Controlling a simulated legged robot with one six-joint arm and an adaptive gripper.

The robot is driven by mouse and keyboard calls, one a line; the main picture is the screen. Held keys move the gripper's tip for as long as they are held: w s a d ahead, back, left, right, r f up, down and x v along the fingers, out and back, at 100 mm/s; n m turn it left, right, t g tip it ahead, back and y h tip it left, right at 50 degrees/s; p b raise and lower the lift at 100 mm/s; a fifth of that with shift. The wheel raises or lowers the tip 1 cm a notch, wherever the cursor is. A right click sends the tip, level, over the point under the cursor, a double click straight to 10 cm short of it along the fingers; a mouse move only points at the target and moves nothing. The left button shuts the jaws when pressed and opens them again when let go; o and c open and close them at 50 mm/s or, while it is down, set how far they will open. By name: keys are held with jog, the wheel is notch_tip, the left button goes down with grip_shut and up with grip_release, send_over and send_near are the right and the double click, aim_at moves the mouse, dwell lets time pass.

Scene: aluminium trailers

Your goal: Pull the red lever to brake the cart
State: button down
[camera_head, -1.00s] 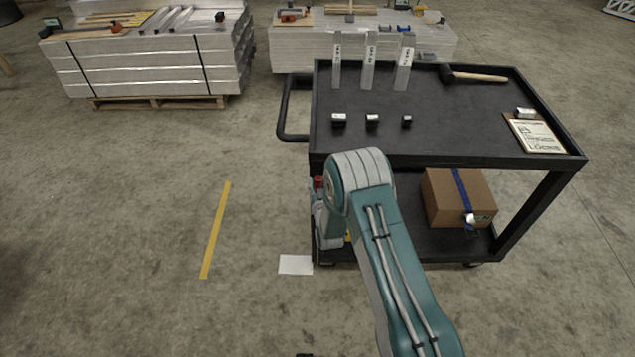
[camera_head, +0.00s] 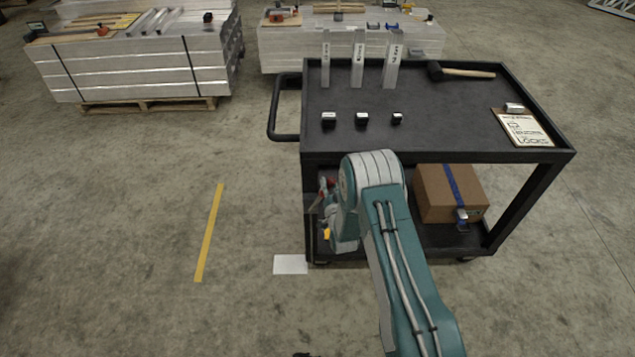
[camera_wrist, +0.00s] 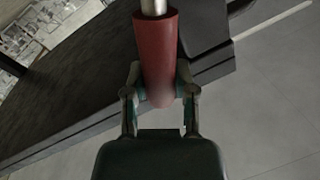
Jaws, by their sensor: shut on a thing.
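The red lever (camera_wrist: 156,55) fills the upper middle of the wrist view, a red grip on a bare metal rod. My gripper (camera_wrist: 160,90) has its two fingers against either side of the red grip, shut on it. In the head view a bit of the red lever (camera_head: 323,186) shows at the left end of the cart, beside my arm. The black cart (camera_head: 430,150) stands at the right. My gripper (camera_head: 322,205) is at the cart's left end, partly hidden by my own wrist.
The cart's top holds metal bars (camera_head: 357,62), small black blocks (camera_head: 362,119), a mallet (camera_head: 465,72) and a clipboard (camera_head: 522,128). A cardboard box (camera_head: 450,195) sits on its lower shelf. Pallets of metal stock (camera_head: 135,65) stand behind. Floor to the left is clear.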

jog(key=d+f+m+t+h, duration=0.1)
jog(key=d+f+m, duration=0.7)
jog(key=m, duration=0.2)
jog(key=shift+d+f+m+t+h, duration=0.15)
jog(key=shift+f+m+t+h, duration=0.15)
jog(key=shift+m+h, duration=0.1)
jog(key=shift+f, duration=0.15)
jog(key=shift+c, duration=2)
grip_release()
jog(key=shift+d, duration=0.1)
jog(key=v, duration=1.2)
